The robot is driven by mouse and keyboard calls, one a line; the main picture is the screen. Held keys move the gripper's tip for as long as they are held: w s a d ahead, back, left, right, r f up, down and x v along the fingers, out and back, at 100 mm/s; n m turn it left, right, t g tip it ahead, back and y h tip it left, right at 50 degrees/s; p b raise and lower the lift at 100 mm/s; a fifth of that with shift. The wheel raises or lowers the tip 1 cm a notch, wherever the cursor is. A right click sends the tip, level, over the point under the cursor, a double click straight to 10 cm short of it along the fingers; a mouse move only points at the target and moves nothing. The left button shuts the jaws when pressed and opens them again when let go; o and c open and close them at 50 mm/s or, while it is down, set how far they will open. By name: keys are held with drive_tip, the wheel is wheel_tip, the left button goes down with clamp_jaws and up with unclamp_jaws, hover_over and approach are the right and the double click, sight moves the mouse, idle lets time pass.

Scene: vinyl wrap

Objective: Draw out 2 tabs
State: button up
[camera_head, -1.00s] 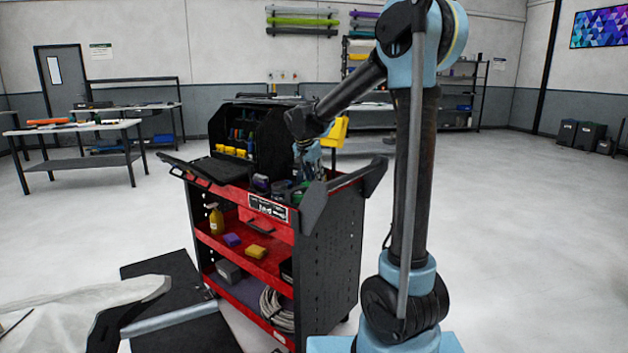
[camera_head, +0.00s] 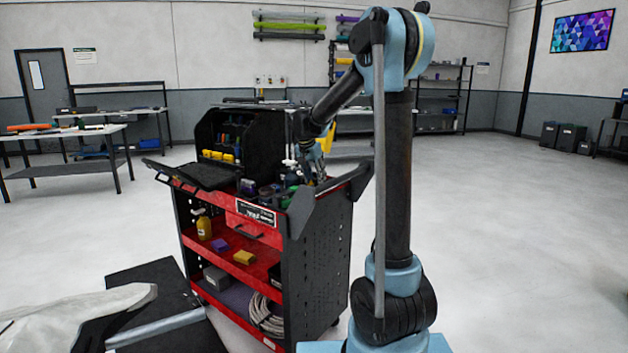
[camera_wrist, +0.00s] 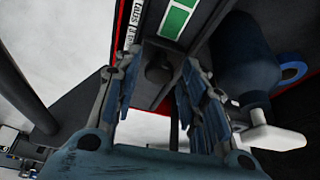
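My gripper (camera_wrist: 160,66) is open in the wrist view, its two blue-grey fingers apart. A dark rounded part (camera_wrist: 159,68) shows between and beyond the fingertips; I cannot tell whether they touch it. Just past it are a green block with a white border (camera_wrist: 176,19) and a white label strip with partly legible lettering (camera_wrist: 132,20), on a dark fixture. I cannot make out separate tabs. In the head view my gripper (camera_head: 314,168) is over the right rear of the tool cart's top (camera_head: 300,205), small and partly lost among the items there.
A dark blue bottle (camera_wrist: 243,55) with a white nozzle (camera_wrist: 275,138) stands close to the right finger. A dark organizer (camera_head: 255,140) stands on the cart's back. The cart's raised right handle (camera_head: 335,190) is near my arm.

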idle(0.3)
drive_tip(key=v, duration=1.2)
drive_tip(key=shift+f, duration=0.1)
